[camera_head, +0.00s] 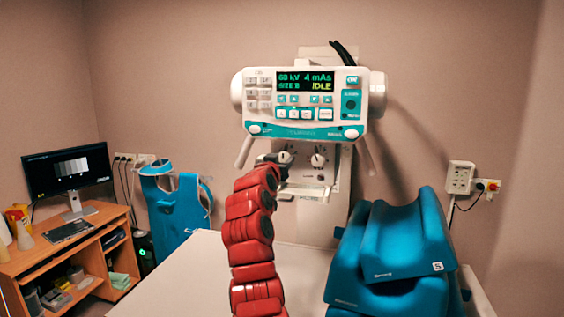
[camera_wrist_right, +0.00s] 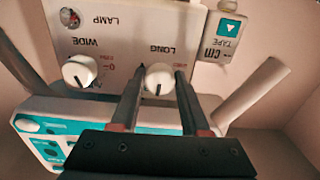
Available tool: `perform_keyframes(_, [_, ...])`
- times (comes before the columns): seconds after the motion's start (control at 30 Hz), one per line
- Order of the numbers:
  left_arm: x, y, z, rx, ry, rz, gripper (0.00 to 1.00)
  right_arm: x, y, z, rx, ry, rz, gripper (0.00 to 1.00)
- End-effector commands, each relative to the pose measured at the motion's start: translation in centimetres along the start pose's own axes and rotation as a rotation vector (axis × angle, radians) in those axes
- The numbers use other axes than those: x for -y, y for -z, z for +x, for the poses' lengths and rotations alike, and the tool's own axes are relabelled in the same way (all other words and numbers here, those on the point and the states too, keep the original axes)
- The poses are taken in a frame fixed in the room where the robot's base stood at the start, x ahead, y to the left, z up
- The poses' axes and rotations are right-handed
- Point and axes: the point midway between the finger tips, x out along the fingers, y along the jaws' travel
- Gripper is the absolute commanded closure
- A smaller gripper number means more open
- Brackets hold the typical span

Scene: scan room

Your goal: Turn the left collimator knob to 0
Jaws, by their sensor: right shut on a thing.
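The collimator panel (camera_head: 310,183) hangs below the console and carries two white round knobs. The left knob (camera_head: 286,157), marked LONG in the upside-down right wrist view (camera_wrist_right: 159,76), is between the fingers of my right gripper (camera_wrist_right: 159,72). The fingers are shut on its two sides. Its dark pointer line points down in the wrist view. The right knob (camera_head: 319,160), marked WIDE, stands free in the wrist view (camera_wrist_right: 80,72). My red right arm reaches up to the panel; the right gripper (camera_head: 272,159) is small and dark there. My left gripper is not seen.
The console (camera_head: 305,103) above reads 60 kV, 4 mAs, IDLE, with a slanting handle on each side. A white table (camera_head: 190,275) lies below. Blue foam supports (camera_head: 390,250) stand on its right. A desk with a monitor (camera_head: 70,170) is at left.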

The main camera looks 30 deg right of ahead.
Motion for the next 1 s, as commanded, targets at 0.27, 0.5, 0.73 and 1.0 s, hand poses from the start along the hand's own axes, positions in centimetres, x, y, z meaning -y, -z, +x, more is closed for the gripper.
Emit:
perform_keyframes(0.27, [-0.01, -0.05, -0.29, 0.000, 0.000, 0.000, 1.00, -0.06, 0.05, -0.01, -0.002, -0.001, -0.137, 1.00])
perform_keyframes(0.5, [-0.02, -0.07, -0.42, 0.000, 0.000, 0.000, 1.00, -0.15, 0.17, 0.00, -0.004, -0.002, -0.350, 1.00])
perform_keyframes(0.73, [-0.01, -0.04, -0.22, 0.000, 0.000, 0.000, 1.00, -0.06, 0.29, -0.05, -0.005, 0.000, -0.569, 1.00])
perform_keyframes(1.0, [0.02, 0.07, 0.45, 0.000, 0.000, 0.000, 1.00, -0.11, 0.40, -0.03, -0.005, -0.001, -0.826, 1.00])
